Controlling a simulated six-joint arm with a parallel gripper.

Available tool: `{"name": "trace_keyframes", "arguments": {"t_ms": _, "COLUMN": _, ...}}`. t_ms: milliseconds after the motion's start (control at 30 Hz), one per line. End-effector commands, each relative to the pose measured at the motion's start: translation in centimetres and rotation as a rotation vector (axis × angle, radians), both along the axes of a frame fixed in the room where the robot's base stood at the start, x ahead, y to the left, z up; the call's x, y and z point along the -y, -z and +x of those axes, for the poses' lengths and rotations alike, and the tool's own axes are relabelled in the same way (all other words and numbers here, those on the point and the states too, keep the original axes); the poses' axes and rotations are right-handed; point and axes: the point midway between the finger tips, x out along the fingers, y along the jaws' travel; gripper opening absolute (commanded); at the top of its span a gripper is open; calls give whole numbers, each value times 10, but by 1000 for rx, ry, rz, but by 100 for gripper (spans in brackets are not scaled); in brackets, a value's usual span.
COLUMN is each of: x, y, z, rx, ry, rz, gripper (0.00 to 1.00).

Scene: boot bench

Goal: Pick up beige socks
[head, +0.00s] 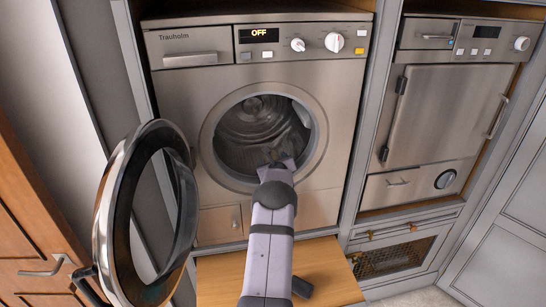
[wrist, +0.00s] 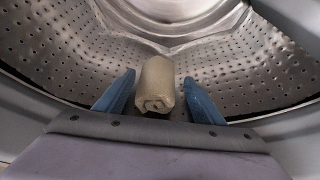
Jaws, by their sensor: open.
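The beige socks (wrist: 156,84) show in the wrist view as a rolled bundle lying on the perforated drum floor. My gripper (wrist: 158,90) is open, with one blue finger on each side of the socks. Small gaps show between the fingers and the bundle, so it is not gripped. In the head view my gripper (head: 277,158) reaches into the washing machine's round opening. The socks cannot be made out there, as my arm and gripper cover that part of the drum.
The washing machine (head: 180,125) has its round door (head: 110,225) swung open to the left. Its metal drum (wrist: 240,70) surrounds my gripper. A wooden board (head: 225,275) lies below the machine. A second appliance (head: 445,110) stands to the right, its door shut.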

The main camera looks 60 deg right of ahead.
Motion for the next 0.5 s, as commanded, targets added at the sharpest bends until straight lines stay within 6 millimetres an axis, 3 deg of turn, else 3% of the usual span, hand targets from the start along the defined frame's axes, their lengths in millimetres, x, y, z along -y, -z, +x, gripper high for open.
{"name": "trace_keyframes", "arguments": {"t_ms": 500, "x": 10, "y": 7, "z": 8, "rx": -1, "ry": 0, "rz": 1, "gripper": 62}}
